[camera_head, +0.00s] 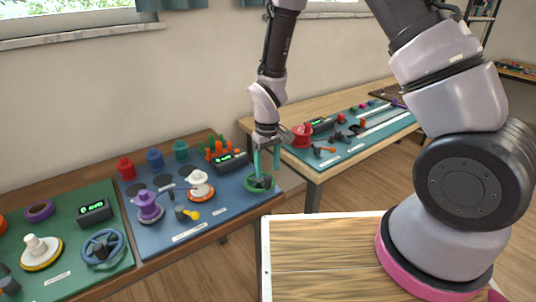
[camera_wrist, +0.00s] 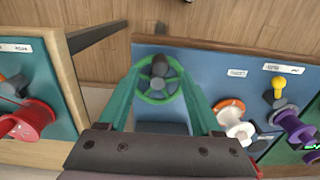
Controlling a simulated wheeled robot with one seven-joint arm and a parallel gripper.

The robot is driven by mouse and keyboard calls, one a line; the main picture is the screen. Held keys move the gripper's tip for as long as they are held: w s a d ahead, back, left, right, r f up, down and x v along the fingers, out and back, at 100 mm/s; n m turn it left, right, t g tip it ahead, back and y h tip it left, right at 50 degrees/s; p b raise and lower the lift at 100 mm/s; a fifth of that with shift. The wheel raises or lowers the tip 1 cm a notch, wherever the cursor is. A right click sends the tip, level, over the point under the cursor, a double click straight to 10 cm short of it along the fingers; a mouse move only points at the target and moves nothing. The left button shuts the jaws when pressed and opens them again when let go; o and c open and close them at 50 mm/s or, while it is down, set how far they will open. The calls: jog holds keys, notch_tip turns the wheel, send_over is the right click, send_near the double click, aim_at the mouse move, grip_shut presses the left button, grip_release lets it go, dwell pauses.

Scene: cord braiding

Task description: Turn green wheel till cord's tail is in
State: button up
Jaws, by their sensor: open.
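The green wheel (camera_head: 259,184) stands at the front right of the blue board. It also shows in the wrist view (camera_wrist: 158,83), with a dark hub in its middle. My gripper (camera_head: 266,167) hangs over the wheel with its fingers pointing down. In the wrist view its two green fingers (camera_wrist: 160,84) are apart, one on each side of the wheel, with no closed grip. Whether the fingers touch the rim I cannot tell. A purple spool (camera_head: 149,208) and a white spool on an orange base (camera_head: 200,187) stand left of the wheel. The cord's tail I cannot make out.
A dark display box (camera_head: 232,161) with green digits stands behind the wheel. A yellow-knobbed lever (camera_head: 191,215) is between the spools and the board's front edge. A green board (camera_head: 60,280) lies at left. Another board (camera_head: 355,140) lies on the right table, beyond a gap.

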aim_at(268, 176)
jog(key=shift+f, duration=2.35)
grip_shut()
